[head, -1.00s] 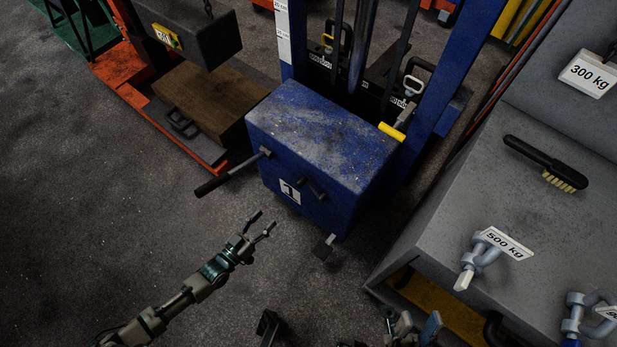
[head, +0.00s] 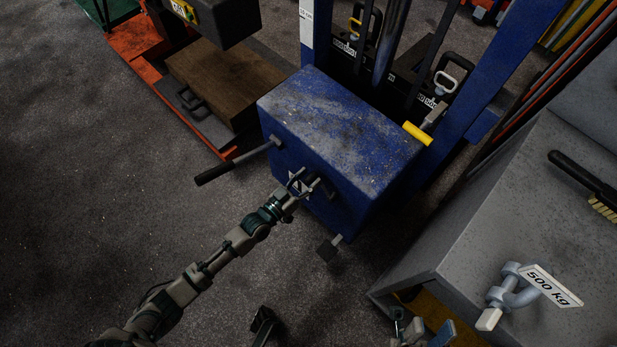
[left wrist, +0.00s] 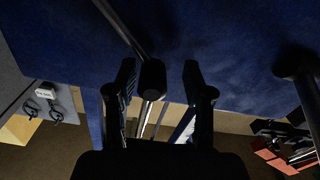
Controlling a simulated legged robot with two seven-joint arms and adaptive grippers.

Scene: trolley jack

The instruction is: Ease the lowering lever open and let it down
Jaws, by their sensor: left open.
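My left gripper (head: 303,184) is at that face, in front of the label and next to this lever. In the left wrist view the dark lever end (left wrist: 152,78) lies between the two open fingers of my left gripper (left wrist: 160,85), with a visible gap on both sides. The fingers partly cover the label and lever in the head view.
A long black handle (head: 228,165) sticks out left of the housing, and a dark pedal (head: 328,249) hangs below it. A yellow-tipped lever (head: 417,133) stands at its right. A grey bench (head: 470,230) with a shackle (head: 512,292) is at right. Floor on the left is clear.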

